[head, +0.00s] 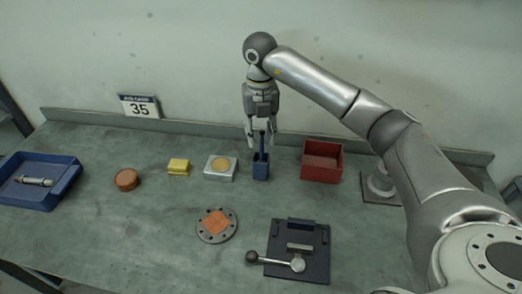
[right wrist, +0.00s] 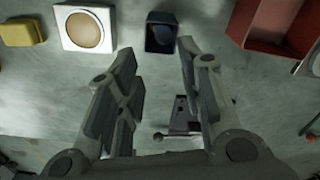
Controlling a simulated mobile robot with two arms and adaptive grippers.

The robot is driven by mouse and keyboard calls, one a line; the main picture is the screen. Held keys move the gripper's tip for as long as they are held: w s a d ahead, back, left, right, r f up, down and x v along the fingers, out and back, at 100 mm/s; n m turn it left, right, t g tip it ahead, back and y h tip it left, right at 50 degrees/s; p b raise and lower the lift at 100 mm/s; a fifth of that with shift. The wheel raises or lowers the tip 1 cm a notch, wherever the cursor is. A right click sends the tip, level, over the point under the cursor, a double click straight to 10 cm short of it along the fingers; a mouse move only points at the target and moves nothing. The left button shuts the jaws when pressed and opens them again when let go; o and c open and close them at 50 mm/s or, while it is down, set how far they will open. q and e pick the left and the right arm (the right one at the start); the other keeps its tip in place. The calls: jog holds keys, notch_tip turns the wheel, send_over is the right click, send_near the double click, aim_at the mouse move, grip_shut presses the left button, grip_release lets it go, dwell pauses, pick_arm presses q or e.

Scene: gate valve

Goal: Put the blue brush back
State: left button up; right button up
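The blue brush (head: 262,143) stands upright in a small dark blue holder (head: 261,172) near the back middle of the table. Its slim handle sticks up out of the holder. My left gripper is not in view.
A white block with a tan disc (head: 220,174) stands left of the holder, and a red bin (head: 321,174) stands right. A yellow block (head: 178,168), an orange-brown round piece (head: 127,180) and a blue tray (head: 40,200) are farther left. A flange (head: 204,237) and a dark lever fixture (head: 318,268) lie nearer.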

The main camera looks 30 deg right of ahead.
notch_tip(320, 180, up, 4)
jog(key=shift+r, duration=0.1)
dwell(0.6)
